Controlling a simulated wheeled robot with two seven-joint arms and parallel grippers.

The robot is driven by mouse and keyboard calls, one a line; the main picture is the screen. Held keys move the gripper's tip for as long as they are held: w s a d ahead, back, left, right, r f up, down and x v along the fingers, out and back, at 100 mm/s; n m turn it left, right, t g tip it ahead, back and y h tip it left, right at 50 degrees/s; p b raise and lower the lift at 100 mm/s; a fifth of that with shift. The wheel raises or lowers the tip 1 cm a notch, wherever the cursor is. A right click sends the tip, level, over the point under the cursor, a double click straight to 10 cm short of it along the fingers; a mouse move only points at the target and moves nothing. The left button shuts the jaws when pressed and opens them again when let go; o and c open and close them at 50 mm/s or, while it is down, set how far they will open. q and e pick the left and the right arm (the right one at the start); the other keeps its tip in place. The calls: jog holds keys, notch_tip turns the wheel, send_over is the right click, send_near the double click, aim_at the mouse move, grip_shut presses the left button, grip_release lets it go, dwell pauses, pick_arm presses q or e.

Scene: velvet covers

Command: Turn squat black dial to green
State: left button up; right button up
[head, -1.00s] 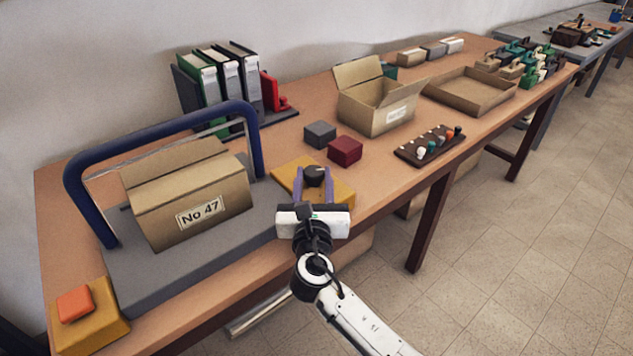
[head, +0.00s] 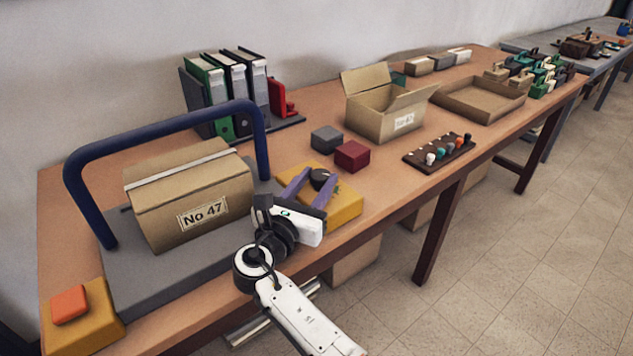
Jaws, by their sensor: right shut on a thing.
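The squat black dial (head: 319,178) sits on a yellow base (head: 345,207) near the front edge of the table. My right gripper (head: 309,183) comes in from the front with its purple fingers on either side of the dial, shut on it. The gripper is turned at a slant, and its wrist lies to the lower left of the dial. The fingers and the white gripper body hide part of the base. My left gripper is not in view.
Left of the dial, a closed carton marked No 47 (head: 190,190) stands under a blue arch (head: 165,132) on a grey platform. An orange button (head: 69,304) is at front left. Grey (head: 326,139) and dark red (head: 352,155) blocks lie just behind the dial.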

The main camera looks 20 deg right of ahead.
aim_at(316, 180)
jog(key=o, duration=1)
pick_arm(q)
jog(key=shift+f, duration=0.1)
pick_arm(e)
jog(key=shift+o, duration=0.2)
notch_tip(316, 180, up, 10)
jog(key=shift+r+p, duration=0.1)
jog(key=shift+p, duration=0.75)
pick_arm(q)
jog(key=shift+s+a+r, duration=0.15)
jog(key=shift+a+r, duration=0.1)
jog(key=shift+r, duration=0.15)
